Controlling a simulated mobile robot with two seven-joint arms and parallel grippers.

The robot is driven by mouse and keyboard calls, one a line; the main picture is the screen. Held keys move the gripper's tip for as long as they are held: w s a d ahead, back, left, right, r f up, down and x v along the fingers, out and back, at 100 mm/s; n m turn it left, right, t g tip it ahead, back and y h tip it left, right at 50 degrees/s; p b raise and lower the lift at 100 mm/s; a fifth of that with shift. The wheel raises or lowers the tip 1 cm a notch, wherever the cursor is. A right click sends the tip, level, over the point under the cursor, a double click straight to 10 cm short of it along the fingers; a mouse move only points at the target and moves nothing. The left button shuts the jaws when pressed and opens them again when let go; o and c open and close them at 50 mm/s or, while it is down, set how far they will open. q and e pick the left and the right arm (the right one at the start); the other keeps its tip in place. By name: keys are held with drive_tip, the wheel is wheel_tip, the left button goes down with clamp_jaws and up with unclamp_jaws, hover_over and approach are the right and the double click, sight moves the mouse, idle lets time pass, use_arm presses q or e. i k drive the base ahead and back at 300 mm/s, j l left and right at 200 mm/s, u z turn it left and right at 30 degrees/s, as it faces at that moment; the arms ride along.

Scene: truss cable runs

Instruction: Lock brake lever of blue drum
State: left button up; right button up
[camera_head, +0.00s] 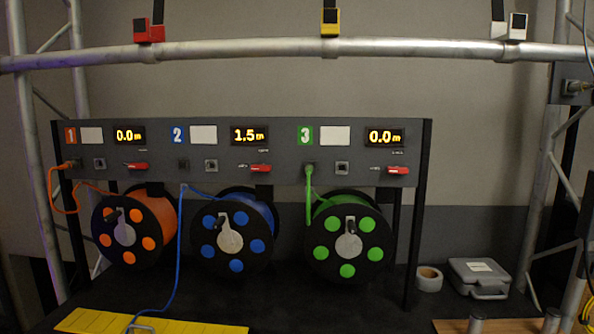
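The blue drum (233,232), a black reel with blue discs and a grey hub, hangs in the middle under the dark panel (224,146). Its section is marked 2 and its display (249,135) reads 1.5 m. The small red brake lever (260,168) below that display lies about level; its lock state is too small to tell. A blue cable (178,250) runs from the panel's lower edge down to the yellow mat (85,320). Neither of my grippers is in view.
An orange drum (134,232) and a green drum (348,238) flank it, with red levers (137,166) and (397,170) above. An orange cable (62,200) loops at left. A tape roll (428,279) and grey case (480,279) stand at right. A truss bar (250,50) crosses above.

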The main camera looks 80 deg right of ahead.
sight(254, 167)
drive_tip(key=k+j+z, duration=0.15)
drive_tip(key=z, duration=2)
